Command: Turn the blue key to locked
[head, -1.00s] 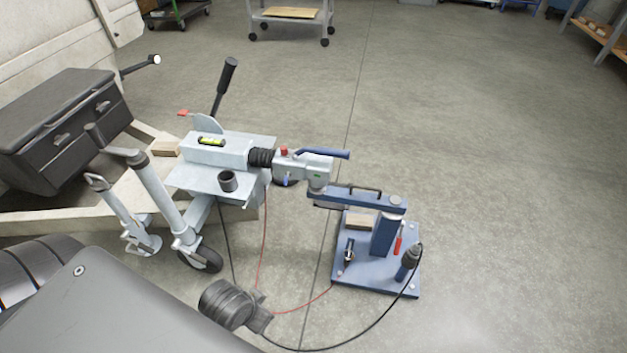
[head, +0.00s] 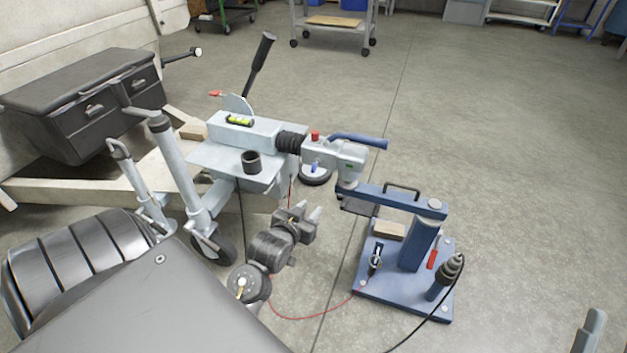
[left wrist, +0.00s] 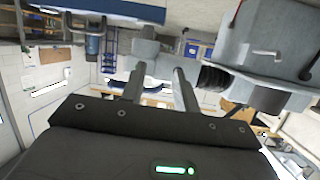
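The small blue key (head: 315,167) sits on the front side of the pale grey coupling head (head: 338,154), below a red knob (head: 315,136). Its exact turn angle is too small to tell. My left gripper (head: 307,211) is below and slightly left of the key, apart from it, with its fingers pointing up. In the left wrist view its two fingers (left wrist: 159,86) are spread with nothing between them. The coupling head (left wrist: 146,48) shows beyond them; I cannot make out the key there. A grey piece at the bottom right, probably my right gripper (head: 590,332), is mostly cut off.
A blue stand (head: 385,285) with a post and arm is under the coupling head. The jockey wheel (head: 213,248) and grey drawbar (head: 215,160) are to the left. A red cable (head: 310,317) and a black cable run low. The floor at right is clear.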

